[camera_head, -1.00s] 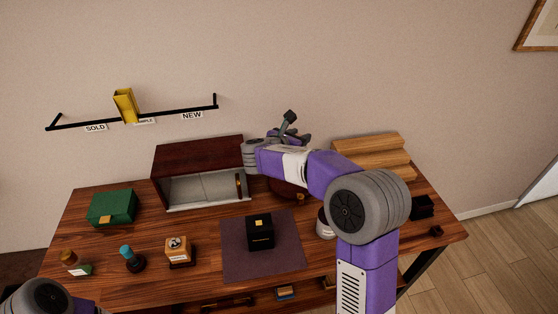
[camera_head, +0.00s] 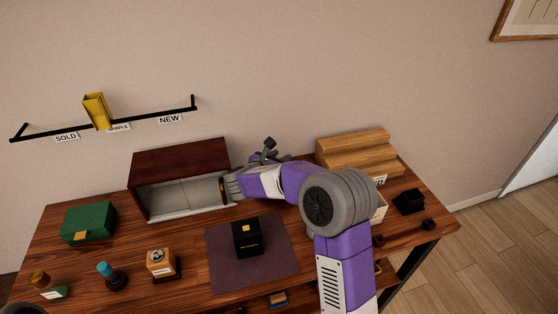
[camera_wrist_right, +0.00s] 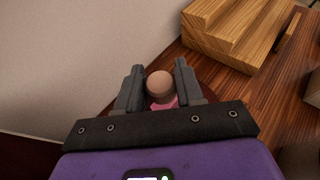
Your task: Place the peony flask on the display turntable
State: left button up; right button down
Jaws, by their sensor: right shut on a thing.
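My right gripper (camera_head: 267,149) is behind the forearm, over the back of the table, right of the dark red cabinet. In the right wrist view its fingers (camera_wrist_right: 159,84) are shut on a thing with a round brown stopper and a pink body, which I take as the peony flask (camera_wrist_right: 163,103). Most of the flask is hidden. A dark red surface (camera_wrist_right: 207,92), apparently the display turntable, shows beneath beside the right finger; in the head view my arm hides it. I cannot tell whether the flask touches it. My left gripper is out of view.
The dark red cabinet (camera_head: 180,155) stands close left of my right gripper. Wooden steps (camera_head: 350,148) stand at the back right. A black box (camera_head: 247,238) sits on a purple mat (camera_head: 222,270). A green box (camera_head: 88,222) and small bottles stand left.

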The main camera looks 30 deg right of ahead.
jog(key=shift+r, duration=0.1)
jog(key=c, duration=0.7)
grip_release()
jog(key=shift+s+a+r, duration=0.2)
jog(key=shift+a, duration=0.1)
jog(key=p+v, duration=0.2)
jog(key=v, duration=0.9)
jog(key=shift+a, duration=0.15)
